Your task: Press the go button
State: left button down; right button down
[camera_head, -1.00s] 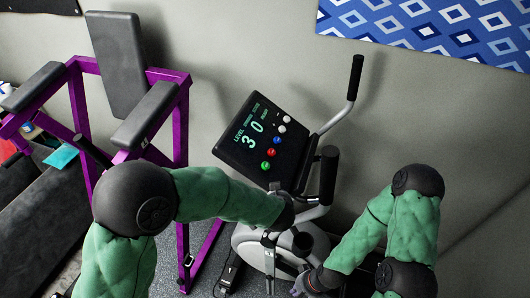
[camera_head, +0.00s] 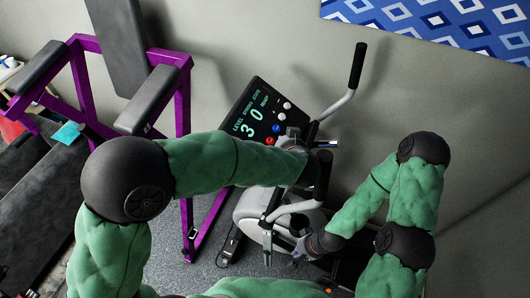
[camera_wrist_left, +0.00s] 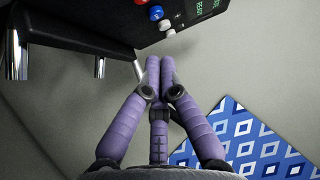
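The exercise bike's dark console (camera_head: 245,101) shows green text and the digits 3 and 0. In the head view a red button (camera_head: 270,140), a blue button (camera_head: 276,127) and two white buttons (camera_head: 284,110) show on it. The lower console is hidden behind my left arm; I see no green button now. My left gripper is just right of the console; in the left wrist view its purple fingers (camera_wrist_left: 160,63) are together and empty, apart from the blue button (camera_wrist_left: 156,13) and white buttons (camera_wrist_left: 167,28). My right gripper (camera_head: 299,252) is low by the bike, its opening unclear.
The bike's upright handlebar (camera_head: 357,66) rises right of the console. A purple-framed machine with grey pads (camera_head: 150,98) stands at left. A blue patterned panel (camera_head: 440,28) is on the wall. The grey wall behind is otherwise bare.

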pick_arm(q)
jog(key=shift+f, duration=0.15)
jog(key=a+f+b, duration=0.1)
jog(key=b, duration=0.1)
jog(key=a+f+b, duration=0.1)
jog(key=f+b, duration=0.1)
jog(key=w+a+f+b, duration=0.1)
jog(key=f, duration=0.1)
jog(key=shift+a+f+b, duration=0.1)
jog(key=shift+f+b, duration=0.15)
jog(key=shift+b, duration=0.15)
jog(key=shift+a+f, duration=0.25)
jog(key=shift+w+a+f, duration=0.2)
jog(key=shift+a+f, duration=0.2)
jog(key=shift+f, duration=0.2)
jog(key=shift+a+f, duration=0.2)
jog(key=shift+f, duration=0.15)
dwell(0.6)
